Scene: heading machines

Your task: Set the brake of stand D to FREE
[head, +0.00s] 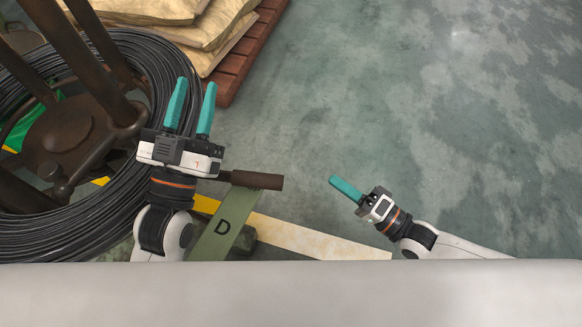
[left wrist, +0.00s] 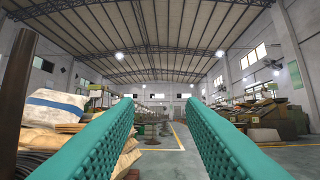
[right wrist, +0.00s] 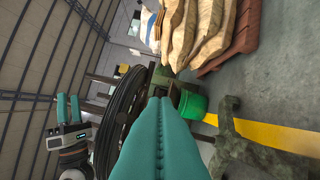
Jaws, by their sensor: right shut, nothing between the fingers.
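No FREE mark is readable. A coil of dark wire (head: 60,235) sits around a rusty frame (head: 75,130). My left gripper (head: 194,86) is open and empty, pointing up above the coil's right edge, left of the handle. My right gripper (head: 333,181) is shut and empty, right of the handle and apart from it.
Filled sacks (head: 195,30) lie on a red-brown pallet (head: 237,65) behind the coil. A green bin (right wrist: 192,106) stands by the coil in the right wrist view. A yellow floor line (head: 300,236) runs beside the plate. The floor at right is clear.

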